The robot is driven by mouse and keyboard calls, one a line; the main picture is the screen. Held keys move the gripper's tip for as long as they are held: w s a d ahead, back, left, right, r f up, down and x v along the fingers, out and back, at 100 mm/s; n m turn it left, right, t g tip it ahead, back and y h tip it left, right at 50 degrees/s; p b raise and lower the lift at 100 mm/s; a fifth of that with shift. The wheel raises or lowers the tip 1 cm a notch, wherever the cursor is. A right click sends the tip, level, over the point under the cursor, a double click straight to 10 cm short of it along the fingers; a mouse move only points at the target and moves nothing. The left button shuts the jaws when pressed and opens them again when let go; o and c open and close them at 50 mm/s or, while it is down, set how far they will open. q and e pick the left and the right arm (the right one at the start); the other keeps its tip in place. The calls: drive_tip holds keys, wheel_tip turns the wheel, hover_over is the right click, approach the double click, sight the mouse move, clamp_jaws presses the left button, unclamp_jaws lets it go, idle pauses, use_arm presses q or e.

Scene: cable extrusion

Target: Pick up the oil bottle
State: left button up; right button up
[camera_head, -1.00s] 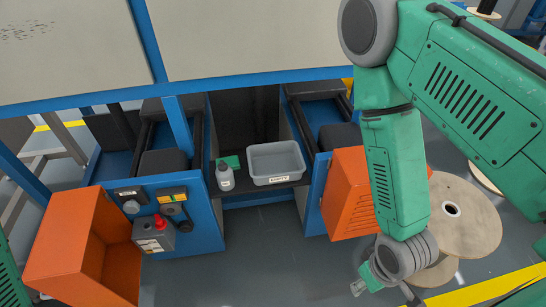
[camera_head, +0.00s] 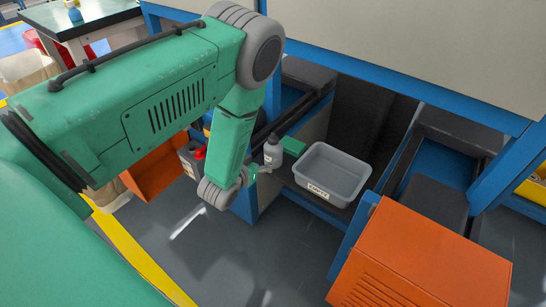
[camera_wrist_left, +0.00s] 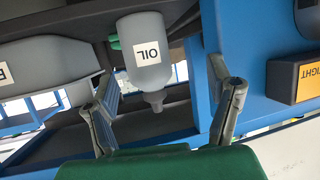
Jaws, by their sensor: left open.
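The grey oil bottle (camera_head: 273,153) stands upright on the dark shelf, left of the grey bin. In the left wrist view the bottle (camera_wrist_left: 147,55) appears upside down with its "OIL" label showing and its nozzle toward my gripper. My left gripper (camera_head: 260,172) is close to the bottle, at its lower left in the head view. In the left wrist view my left gripper (camera_wrist_left: 161,78) is open, with the bottle framed between its fingers; I cannot tell whether they touch it. My right gripper is not in view.
The grey bin (camera_head: 335,174) is right beside the bottle, and a green item (camera_head: 293,147) lies behind it. An orange cabinet (camera_head: 425,255) stands at front right. A grey box with a red button (camera_head: 192,158) is left of my wrist. The floor in front is clear.

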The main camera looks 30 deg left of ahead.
sight(273, 156)
use_arm(q)
drive_tip(key=shift+w+f, duration=0.3)
drive_tip(key=shift+w, duration=0.3)
drive_tip(key=shift+w+d, duration=0.1)
drive_tip(key=shift+w, duration=0.15)
drive_tip(key=w+d+b, duration=0.2)
drive_tip(key=shift+w+f, duration=0.2)
drive_tip(key=shift+w, duration=0.1)
drive_tip(key=shift+w+a+f+b, duration=0.3)
drive_tip(key=shift+w+b, duration=0.05)
drive_tip(key=shift+w, duration=0.25)
drive_tip(key=shift+w+a+f+b, duration=0.3)
drive_tip(key=shift+w+b, duration=0.05)
drive_tip(key=shift+w, duration=0.25)
drive_tip(key=shift+a+f, duration=0.1)
drive_tip(key=shift+a, duration=0.3)
drive_tip(key=shift+d, duration=0.25)
drive_tip(key=c, duration=0.9)
drive_tip(key=shift+d+r, duration=0.2)
drive_tip(key=c, duration=0.5)
drive_tip(key=shift+d+r, duration=0.1)
drive_tip(key=shift+d, duration=0.1)
drive_tip(key=shift+a, duration=0.1)
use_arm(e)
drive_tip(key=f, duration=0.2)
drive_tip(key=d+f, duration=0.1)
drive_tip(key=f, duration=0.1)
